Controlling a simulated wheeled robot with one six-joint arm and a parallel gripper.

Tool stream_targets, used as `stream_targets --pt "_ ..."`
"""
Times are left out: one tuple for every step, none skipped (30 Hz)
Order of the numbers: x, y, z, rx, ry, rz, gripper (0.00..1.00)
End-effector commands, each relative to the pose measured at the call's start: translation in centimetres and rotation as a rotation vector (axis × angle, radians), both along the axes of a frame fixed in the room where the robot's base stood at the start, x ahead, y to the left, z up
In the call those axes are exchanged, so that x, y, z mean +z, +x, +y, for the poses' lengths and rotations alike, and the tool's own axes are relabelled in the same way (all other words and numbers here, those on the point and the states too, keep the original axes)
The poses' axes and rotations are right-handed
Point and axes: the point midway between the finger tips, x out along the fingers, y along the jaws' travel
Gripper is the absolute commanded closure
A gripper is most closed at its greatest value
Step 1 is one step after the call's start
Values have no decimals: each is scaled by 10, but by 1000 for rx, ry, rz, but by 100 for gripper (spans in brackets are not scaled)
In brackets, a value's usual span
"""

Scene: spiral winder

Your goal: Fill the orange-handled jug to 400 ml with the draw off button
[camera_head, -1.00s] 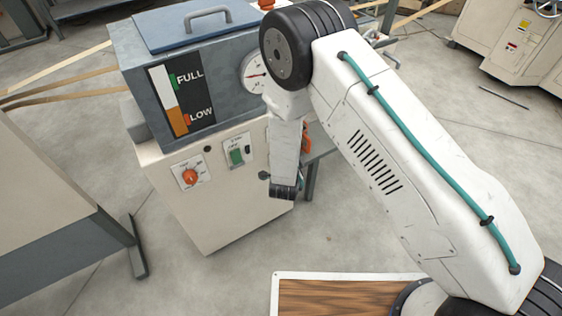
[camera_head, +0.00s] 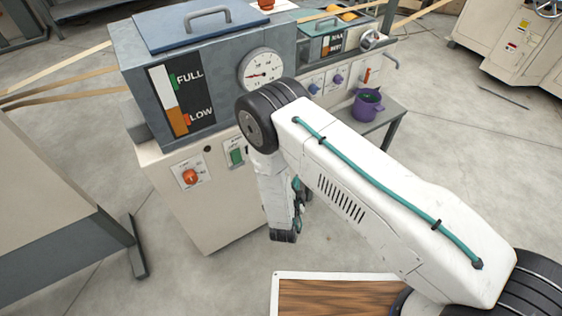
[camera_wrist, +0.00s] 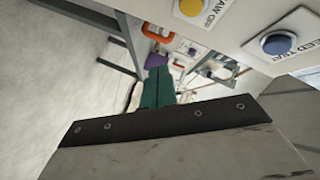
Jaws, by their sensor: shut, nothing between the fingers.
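The wrist view shows an orange loop-shaped handle (camera_wrist: 158,27) below the machine front; the jug body it may belong to cannot be made out. The yellow draw off button (camera_wrist: 191,6), its label partly cut off, is at the top edge of the wrist view. My gripper (camera_wrist: 158,72) is shut and empty, its teal fingers together, apart from the button. In the head view my gripper (camera_head: 298,198) is partly hidden by my arm, in front of the cream cabinet. My arm also covers part of the machine front, and I cannot see the draw off button there.
A purple jug (camera_head: 368,107) stands on a grey shelf (camera_head: 388,117); a blue button (camera_wrist: 278,44) is right of the yellow one. The tank's dial (camera_head: 261,69) and orange knob (camera_head: 190,176) are on the left machine. Open floor lies right of the shelf.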

Motion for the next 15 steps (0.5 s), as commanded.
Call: stream_targets --pt "0 5 3 -1 2 -2 100" --pt "0 9 6 -1 3 -1 100" --pt "0 14 9 0 3 -1 100" --pt "1 17 11 0 3 -1 100" --pt "1 21 14 0 3 -1 100" --pt "0 26 17 0 4 -2 100" --pt "0 29 20 0 2 0 100" --pt "0 33 22 0 2 0 100" --pt "1 38 25 0 3 -1 100" --pt "1 41 27 0 2 -1 100" --pt "0 44 29 0 2 0 100" --pt "0 48 32 0 2 0 100" --pt "0 50 33 -1 2 1 100" --pt "0 52 35 0 2 0 100" --pt "0 55 37 0 1 0 100"
